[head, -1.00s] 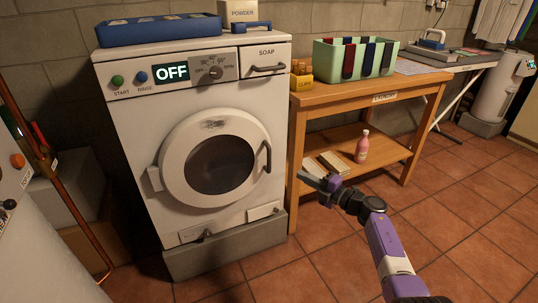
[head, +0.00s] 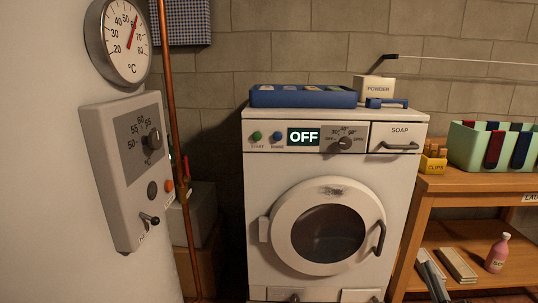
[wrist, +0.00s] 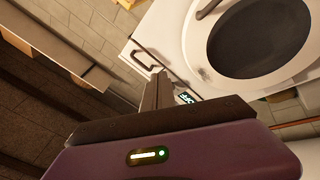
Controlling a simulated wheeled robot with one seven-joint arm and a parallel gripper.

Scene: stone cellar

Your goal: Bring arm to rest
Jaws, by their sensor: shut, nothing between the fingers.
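My gripper shows in the wrist view, its grey fingers (wrist: 158,92) together and empty. In that view the washing machine's round door (wrist: 262,42) and front lie beyond the fingers, seen at a slant. In the head view the white washing machine (head: 262,195) stands upright with its door shut and its display (head: 303,137) reading OFF. The rest of my arm is out of the head view.
A wooden table (head: 478,184) stands right of the washer, with a green divided box (head: 464,150) on top and a pink bottle (head: 497,253) below. A blue tray (head: 303,99) and powder box (head: 373,89) sit on the washer. A copper pipe (head: 171,150) and control box (head: 120,190) stand left.

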